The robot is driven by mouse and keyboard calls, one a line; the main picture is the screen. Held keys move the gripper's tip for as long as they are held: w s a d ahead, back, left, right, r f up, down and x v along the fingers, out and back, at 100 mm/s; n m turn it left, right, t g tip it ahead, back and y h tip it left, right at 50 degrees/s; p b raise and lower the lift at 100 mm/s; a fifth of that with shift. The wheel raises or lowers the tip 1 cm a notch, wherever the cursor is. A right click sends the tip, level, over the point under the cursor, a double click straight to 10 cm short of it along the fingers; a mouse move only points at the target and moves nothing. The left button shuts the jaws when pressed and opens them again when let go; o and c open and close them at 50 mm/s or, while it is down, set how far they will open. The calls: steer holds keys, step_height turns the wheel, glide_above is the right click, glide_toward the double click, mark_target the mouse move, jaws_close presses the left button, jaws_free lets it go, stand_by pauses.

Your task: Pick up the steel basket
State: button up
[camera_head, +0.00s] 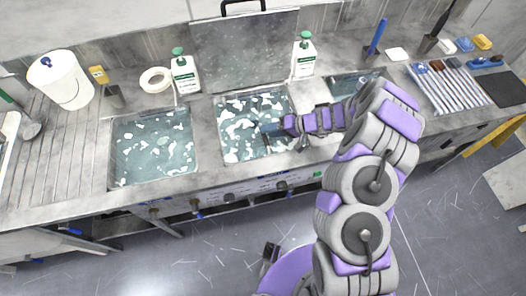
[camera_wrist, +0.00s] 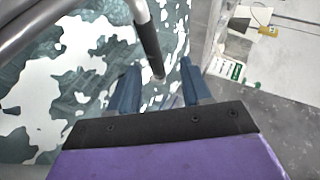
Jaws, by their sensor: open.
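In the wrist view, a grey steel bar with a dark grip (camera_wrist: 148,45) runs down between my gripper's blue fingers, with thicker steel rods (camera_wrist: 35,22) at the upper left. These look like the handle and frame of the steel basket; its body is not clear. My gripper (camera_wrist: 159,74) is open, with one finger on each side of the grip; contact cannot be told. In the head view my gripper (camera_head: 270,131) is low over the right part of the middle basin (camera_head: 240,153), which holds foamy liquid. I cannot make out the basket there.
A left basin (camera_head: 152,180) and a smaller right basin, partly behind my arm, flank the middle one. A steel panel (camera_head: 245,50) stands behind. Bottles (camera_head: 184,75) (camera_head: 303,58), a white bucket (camera_head: 62,80) and a tool row (camera_head: 447,87) stand along the counter.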

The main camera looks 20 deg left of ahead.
mark_target(265, 134)
steer(key=x, duration=0.2)
steer(key=b+x, duration=0.1)
steer(key=x, duration=0.1)
steer(key=shift+s+a+f, duration=0.25)
steer(key=shift+f, duration=0.1)
steer(key=shift+a+f, duration=0.1)
steer(key=shift+a, duration=0.25)
steer(key=shift+c, duration=0.6)
steer(key=shift+a, duration=0.1)
steer(key=shift+c, duration=0.7)
steer(key=d, duration=0.3)
steer(key=shift+d+r+y, duration=0.1)
steer(key=shift+r+y, duration=0.2)
steer(key=shift+r, duration=0.05)
steer(key=c, duration=0.6)
steer(key=shift+a+f, duration=0.1)
steer(key=shift+a, duration=0.55)
steer(key=shift+a+f, duration=0.15)
steer(key=shift+a, duration=0.5)
jaws_close()
steer(key=shift+d+r, duration=0.15)
steer(key=shift+d, duration=0.8)
steer(key=shift+a, duration=0.1)
